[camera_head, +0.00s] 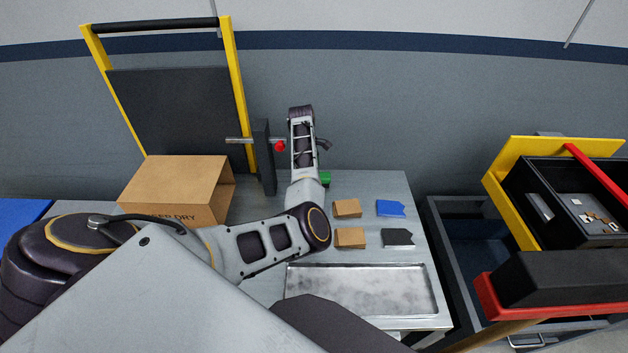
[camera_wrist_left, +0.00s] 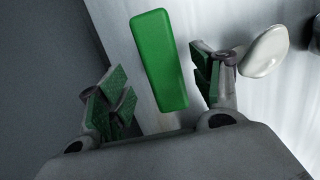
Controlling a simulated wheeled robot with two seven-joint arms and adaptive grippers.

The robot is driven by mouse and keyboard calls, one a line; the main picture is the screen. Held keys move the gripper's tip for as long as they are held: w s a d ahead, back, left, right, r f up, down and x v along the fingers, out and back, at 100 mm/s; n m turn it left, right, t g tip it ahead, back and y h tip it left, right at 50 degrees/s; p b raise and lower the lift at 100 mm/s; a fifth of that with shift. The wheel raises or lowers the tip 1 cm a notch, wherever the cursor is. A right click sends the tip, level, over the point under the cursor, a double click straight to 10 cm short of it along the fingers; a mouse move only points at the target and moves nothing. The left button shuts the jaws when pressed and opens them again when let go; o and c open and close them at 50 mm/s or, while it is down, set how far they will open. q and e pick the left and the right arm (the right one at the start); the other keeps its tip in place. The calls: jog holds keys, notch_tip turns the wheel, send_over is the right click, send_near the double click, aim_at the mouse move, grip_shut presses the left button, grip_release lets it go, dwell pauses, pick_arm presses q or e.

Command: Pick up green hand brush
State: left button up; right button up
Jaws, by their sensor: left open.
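The green hand brush (camera_wrist_left: 160,60) shows in the left wrist view as a long green block with rounded corners, lying between the fingers of my left gripper (camera_wrist_left: 158,88). The fingers are open, with a gap on both sides of the brush. Whether the fingers reach down to its level I cannot tell. In the head view only a small green patch of the brush (camera_head: 326,179) shows beside my left wrist at the back of the table. My left fingers are not clear there. My right gripper is not in view.
The metal table (camera_head: 375,182) holds a cardboard box (camera_head: 175,185), small brown boxes (camera_head: 347,208), blue (camera_head: 391,208) and dark (camera_head: 398,237) pieces, and a shallow metal tray (camera_head: 360,287). A pale oval object (camera_wrist_left: 265,52) lies right of the brush. Black bins (camera_head: 580,200) stand right.

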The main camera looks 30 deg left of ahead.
pick_arm(q)
jog(key=shift+d+f, duration=0.15)
jog(key=shift+f, duration=1.05)
jog(key=shift+d+f, duration=0.1)
jog(key=shift+f, duration=1.05)
jog(key=shift+c, duration=0.5)
jog(key=c, duration=1.1)
jog(key=shift+o, duration=0.2)
jog(key=shift+r+p, duration=0.1)
jog(key=shift+p, duration=0.25)
